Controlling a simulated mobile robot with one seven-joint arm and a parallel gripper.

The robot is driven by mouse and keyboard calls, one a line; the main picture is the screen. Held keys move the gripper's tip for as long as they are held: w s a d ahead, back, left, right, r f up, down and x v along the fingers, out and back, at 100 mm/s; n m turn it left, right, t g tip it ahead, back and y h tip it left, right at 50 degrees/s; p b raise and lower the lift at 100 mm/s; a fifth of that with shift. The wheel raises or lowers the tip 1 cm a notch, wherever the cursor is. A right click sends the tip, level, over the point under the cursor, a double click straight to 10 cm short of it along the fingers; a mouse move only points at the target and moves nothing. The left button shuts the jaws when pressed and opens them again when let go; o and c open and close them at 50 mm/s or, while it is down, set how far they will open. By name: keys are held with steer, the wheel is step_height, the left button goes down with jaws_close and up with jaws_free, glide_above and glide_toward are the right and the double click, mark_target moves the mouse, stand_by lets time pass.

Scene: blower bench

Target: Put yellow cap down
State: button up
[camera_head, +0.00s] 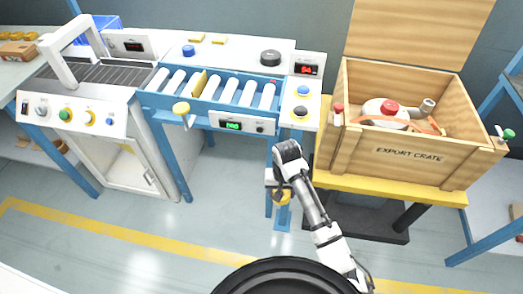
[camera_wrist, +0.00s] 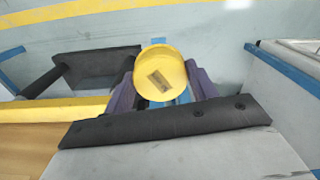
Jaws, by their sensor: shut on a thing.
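The yellow cap (camera_wrist: 160,73) is round, with a small brownish rectangular mark on its face. In the wrist view it sits between the two purple fingers of my gripper (camera_wrist: 162,90), which is shut on it. In the head view my gripper (camera_head: 279,186) hangs in front of the roller bench, low beside its blue leg, and a bit of the yellow cap (camera_head: 283,197) shows below it. The cap is held in the air above the floor; no surface touches it.
A wooden export crate (camera_head: 392,167) holding a white blower with a red cap (camera_head: 389,106) stands on a yellow-topped table at right. The roller conveyor (camera_head: 223,88) has green and red displays and buttons. Open floor lies left of my arm.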

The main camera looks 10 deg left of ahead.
steer(key=d+f+m, duration=0.2)
steer(key=d+f, duration=0.3)
steer(key=f, duration=0.3)
steer(key=shift+d+f, duration=0.4)
steer(key=shift+d, duration=0.1)
